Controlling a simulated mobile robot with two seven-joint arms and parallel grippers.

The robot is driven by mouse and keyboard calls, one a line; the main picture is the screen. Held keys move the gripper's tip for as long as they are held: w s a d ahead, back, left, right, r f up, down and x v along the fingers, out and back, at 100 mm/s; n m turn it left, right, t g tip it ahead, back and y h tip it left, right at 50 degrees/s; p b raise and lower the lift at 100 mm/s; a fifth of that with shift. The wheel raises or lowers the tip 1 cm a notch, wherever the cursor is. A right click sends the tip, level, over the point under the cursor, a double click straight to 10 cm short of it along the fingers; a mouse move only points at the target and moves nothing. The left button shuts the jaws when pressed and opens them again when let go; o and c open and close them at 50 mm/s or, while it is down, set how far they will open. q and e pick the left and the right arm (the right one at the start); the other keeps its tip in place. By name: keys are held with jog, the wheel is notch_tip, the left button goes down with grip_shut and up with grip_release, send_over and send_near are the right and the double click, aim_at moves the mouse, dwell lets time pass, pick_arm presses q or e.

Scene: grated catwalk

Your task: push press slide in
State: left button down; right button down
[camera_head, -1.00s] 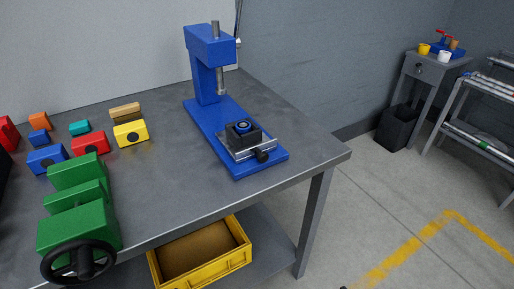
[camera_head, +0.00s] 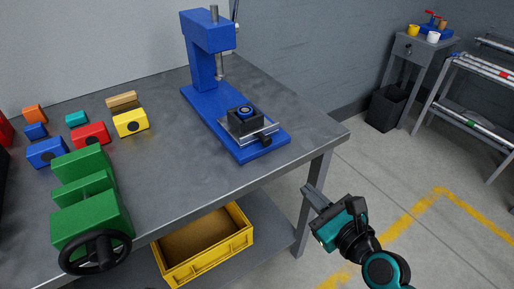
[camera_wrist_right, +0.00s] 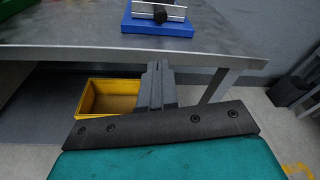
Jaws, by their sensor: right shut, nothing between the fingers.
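The blue press (camera_head: 207,66) stands on the grey workbench with its ram raised above the slide. The press slide (camera_head: 247,124), a silver plate with a black block, a blue ring on top and a black front knob (camera_head: 265,140), sits at the front end of the blue base. In the right wrist view the slide's knob (camera_wrist_right: 160,15) shows at the top. My right gripper (camera_head: 309,193) is shut and empty, beyond the bench's front right corner and apart from the slide. Its fingers also show in the wrist view (camera_wrist_right: 158,80). My left gripper is out of view.
A green vise (camera_head: 88,200) with a black handwheel and several coloured blocks (camera_head: 90,135) occupy the bench's left part. A yellow crate (camera_head: 205,248) sits on the lower shelf. The bench's front edge and leg (camera_head: 312,200) lie near my right gripper.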

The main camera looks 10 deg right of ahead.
aim_at(267, 143)
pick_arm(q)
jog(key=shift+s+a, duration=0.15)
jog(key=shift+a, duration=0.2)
pick_arm(e)
jog(key=w+a+m, duration=0.1)
jog(key=w, duration=0.3)
jog(key=w+a+m, duration=0.1)
jog(key=w+a, duration=0.1)
jog(key=w, duration=0.3)
jog(key=w+a+m, duration=0.1)
jog(key=w, duration=0.4)
jog(key=shift+w+a+r+t, duration=0.1)
jog(key=shift+a+r+t, duration=0.05)
jog(key=shift+r+t, duration=0.2)
